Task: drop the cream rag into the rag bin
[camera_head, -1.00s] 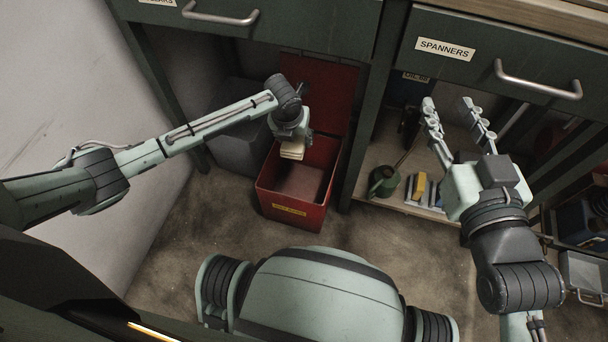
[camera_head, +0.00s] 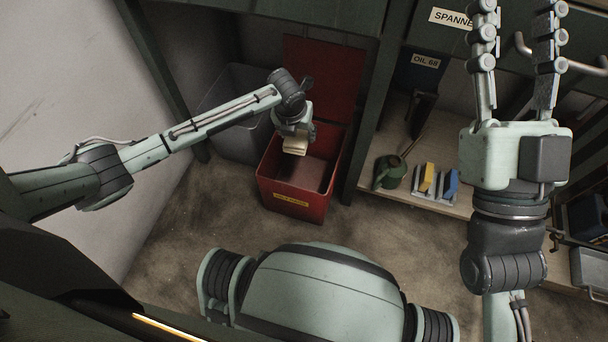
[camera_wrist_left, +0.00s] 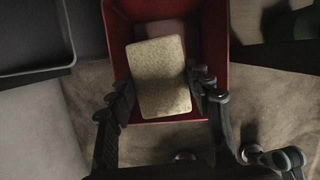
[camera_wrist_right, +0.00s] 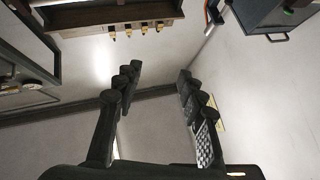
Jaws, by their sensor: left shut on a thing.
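The cream rag (camera_head: 295,147) is a folded block held by my left gripper (camera_head: 296,138). In the left wrist view the rag (camera_wrist_left: 158,78) sits between the fingers of the left gripper (camera_wrist_left: 160,92), over the open red bin. The rag bin (camera_head: 292,205) is a red box with a yellow label on its front and its red lid (camera_head: 320,85) raised at the back. The rag is above the bin's opening and hides part of the inside. My right gripper (camera_head: 516,75) is raised at the right, its fingers apart and empty; they also show apart in the right wrist view (camera_wrist_right: 160,85).
A grey bin (camera_head: 235,110) stands left of the red bin. A dark cabinet leg (camera_head: 362,120) stands close on the right. A low shelf beyond holds a green watering can (camera_head: 390,170) and yellow and blue items (camera_head: 438,182). The floor in front is clear.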

